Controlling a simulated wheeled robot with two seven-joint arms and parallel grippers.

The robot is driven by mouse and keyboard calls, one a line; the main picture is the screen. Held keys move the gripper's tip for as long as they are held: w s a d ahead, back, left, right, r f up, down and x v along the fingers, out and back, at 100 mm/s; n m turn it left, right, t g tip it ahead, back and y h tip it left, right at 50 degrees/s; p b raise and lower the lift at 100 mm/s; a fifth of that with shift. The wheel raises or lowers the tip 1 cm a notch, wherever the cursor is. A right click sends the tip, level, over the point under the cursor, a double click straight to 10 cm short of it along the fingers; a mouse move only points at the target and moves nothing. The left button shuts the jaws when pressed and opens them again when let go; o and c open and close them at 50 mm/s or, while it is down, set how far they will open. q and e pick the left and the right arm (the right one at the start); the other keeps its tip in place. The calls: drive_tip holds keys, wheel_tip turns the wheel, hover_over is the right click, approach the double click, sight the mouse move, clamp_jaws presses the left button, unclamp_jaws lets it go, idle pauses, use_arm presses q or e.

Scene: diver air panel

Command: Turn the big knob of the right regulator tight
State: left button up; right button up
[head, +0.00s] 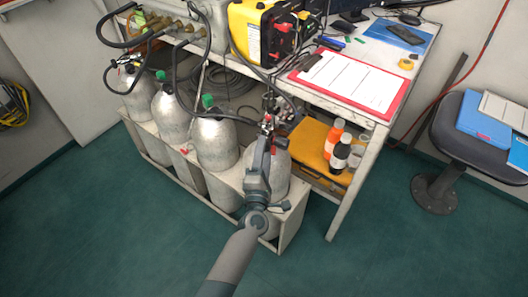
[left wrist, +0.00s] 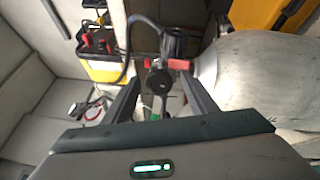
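The right regulator (head: 270,106) sits on the valve of the rightmost grey cylinder (head: 277,172), with red parts and a black hose. In the left wrist view the regulator's dark round knob (left wrist: 158,82) faces me, with red pieces beside it. My left gripper (head: 267,130) is at the regulator and hides part of it. In the left wrist view its two fingers (left wrist: 160,88) are apart, one on each side of the knob, with gaps visible; I see no clear contact. My right gripper is not in view.
Several cylinders stand in a grey rack (head: 160,158), the leftmost with another regulator (head: 126,62). A bench with a red clipboard (head: 352,82) overhangs close to the right. Bottles (head: 340,153) stand on the shelf below. A stool (head: 470,130) is at right; the front floor is clear.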

use_arm(q)
drive_tip(key=s+a+f+b, duration=0.1)
drive_tip(key=s+a+b, duration=0.1)
drive_tip(key=s, duration=1.5)
drive_tip(key=shift+a+f, duration=0.15)
drive_tip(key=shift+f, duration=0.05)
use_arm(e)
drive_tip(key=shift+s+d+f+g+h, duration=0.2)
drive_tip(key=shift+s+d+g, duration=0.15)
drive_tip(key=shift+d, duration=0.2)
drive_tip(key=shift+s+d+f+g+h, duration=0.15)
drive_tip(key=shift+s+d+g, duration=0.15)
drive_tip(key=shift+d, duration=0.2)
use_arm(q)
drive_tip(key=shift+s, duration=0.1)
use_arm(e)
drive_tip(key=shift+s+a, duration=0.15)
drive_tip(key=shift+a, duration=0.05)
use_arm(q)
drive_tip(key=shift+r, duration=0.1)
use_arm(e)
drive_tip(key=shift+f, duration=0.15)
